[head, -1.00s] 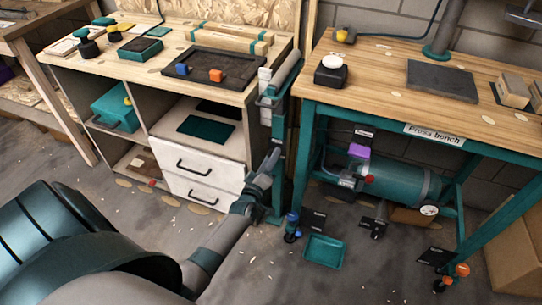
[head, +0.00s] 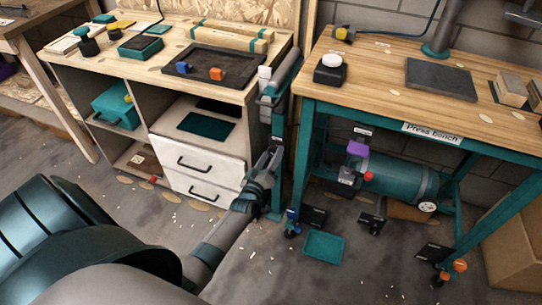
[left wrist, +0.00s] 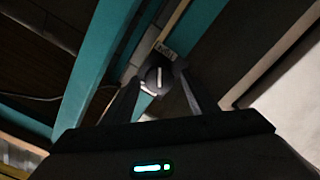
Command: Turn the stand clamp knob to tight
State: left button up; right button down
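The stand is a teal upright (head: 278,122) between the two benches, with a grey tube (head: 287,68) at its top. In the left wrist view the dark clamp knob (left wrist: 157,76) has a pale pointer line, nearly upright in the picture. A small label (left wrist: 165,51) sits just beyond it; its text is too small to read. My left gripper (head: 271,154) is at the stand. Its fingers (left wrist: 158,82) are open, one on each side of the knob; contact is not clear. The knob is not clear in the head view. My right gripper is not in view.
A bench with white drawers (head: 207,160) stands left of the stand. The press bench (head: 400,65) stands close on the right, with a teal tank (head: 400,180) beneath it. A teal tray (head: 323,247) lies on the floor. The floor in front is mostly clear.

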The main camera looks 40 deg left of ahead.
pick_arm(q)
jog(key=shift+s, duration=0.15)
jog(key=p+v, duration=0.1)
jog(key=v, duration=1.6)
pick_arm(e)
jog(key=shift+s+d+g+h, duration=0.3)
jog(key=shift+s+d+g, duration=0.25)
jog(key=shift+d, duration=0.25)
